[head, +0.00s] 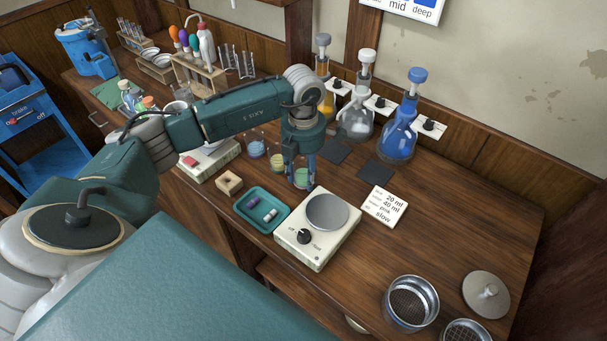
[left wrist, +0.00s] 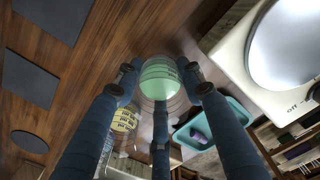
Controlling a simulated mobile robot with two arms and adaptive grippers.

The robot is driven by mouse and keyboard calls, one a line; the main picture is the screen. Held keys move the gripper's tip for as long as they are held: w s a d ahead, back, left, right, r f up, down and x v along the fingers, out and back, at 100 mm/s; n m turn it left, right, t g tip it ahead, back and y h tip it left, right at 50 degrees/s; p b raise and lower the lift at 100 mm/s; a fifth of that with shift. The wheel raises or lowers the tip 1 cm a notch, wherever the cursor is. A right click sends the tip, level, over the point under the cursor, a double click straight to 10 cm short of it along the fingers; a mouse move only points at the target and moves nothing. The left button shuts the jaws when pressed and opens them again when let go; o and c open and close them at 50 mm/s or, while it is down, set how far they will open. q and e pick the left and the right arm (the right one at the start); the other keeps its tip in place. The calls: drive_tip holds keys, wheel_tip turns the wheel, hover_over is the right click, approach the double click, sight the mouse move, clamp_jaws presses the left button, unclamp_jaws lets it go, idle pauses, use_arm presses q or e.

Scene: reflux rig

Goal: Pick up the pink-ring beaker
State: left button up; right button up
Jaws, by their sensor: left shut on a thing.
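My left gripper (head: 302,172) is shut on a beaker with green liquid (head: 301,180), its fingers pointing down around the glass. In the left wrist view the same beaker (left wrist: 159,78) sits between the blue fingers. I cannot make out a pink ring on it, nor tell whether its base touches the table. A beaker with yellow liquid (head: 278,163) and one with blue liquid (head: 256,149) stand to its left. The yellow one also shows in the left wrist view (left wrist: 125,120). My right gripper is not in view.
A hotplate (head: 318,248) stands just in front of the held beaker. A teal tray (head: 244,218) with small stir bars lies to its left, a written card (head: 383,206) to its right. Flasks with blue (head: 400,138) and clear contents stand behind.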

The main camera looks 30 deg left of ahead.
use_arm(q)
wheel_tip(320, 180, up, 25)
drive_tip(key=p, duration=0.2)
drive_tip(key=shift+p, duration=0.3)
idle(0.9)
drive_tip(key=shift+f, duration=0.15)
